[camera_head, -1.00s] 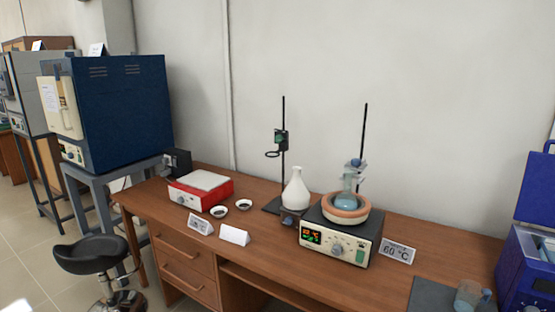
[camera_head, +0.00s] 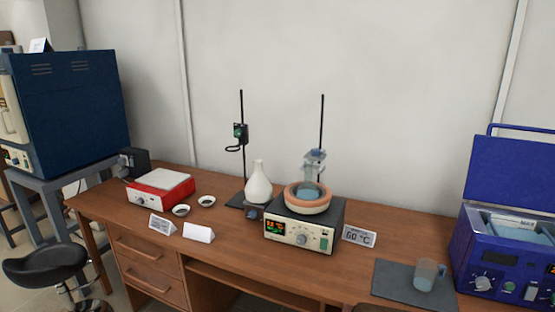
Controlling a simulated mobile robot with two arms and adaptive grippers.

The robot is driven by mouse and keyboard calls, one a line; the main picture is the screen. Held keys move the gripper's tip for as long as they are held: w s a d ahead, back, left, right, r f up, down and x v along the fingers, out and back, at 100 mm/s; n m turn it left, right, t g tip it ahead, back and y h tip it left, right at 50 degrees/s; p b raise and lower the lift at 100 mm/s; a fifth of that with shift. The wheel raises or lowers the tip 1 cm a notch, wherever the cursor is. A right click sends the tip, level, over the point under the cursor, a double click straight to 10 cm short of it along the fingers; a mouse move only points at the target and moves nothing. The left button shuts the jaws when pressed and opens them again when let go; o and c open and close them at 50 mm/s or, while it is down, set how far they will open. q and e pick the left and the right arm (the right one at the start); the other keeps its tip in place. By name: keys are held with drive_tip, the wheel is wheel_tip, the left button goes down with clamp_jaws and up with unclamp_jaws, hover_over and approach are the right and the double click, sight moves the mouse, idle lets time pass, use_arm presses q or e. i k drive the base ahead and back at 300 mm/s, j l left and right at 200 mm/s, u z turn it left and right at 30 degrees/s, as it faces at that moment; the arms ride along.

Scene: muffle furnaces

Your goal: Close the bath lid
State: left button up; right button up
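The blue bath (camera_head: 500,262) stands at the right end of the wooden desk, partly cut off by the picture's right edge. Its blue lid (camera_head: 508,170) is raised, tilted up at the back, with a bar handle (camera_head: 520,128) along its top. The light inner opening of the bath shows below the lid. Knobs and a dark display are on its front. Neither of my grippers is in view.
A grey mat (camera_head: 395,284) with a beaker (camera_head: 427,274) lies just left of the bath. A hotplate (camera_head: 300,232) with a flask in a round bath, stands, a white flask (camera_head: 258,182) and a red-and-white device (camera_head: 160,188) stand further left. A black stool (camera_head: 45,264) is at lower left.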

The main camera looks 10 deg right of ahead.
sight(515, 172)
drive_tip(key=z, duration=1.3)
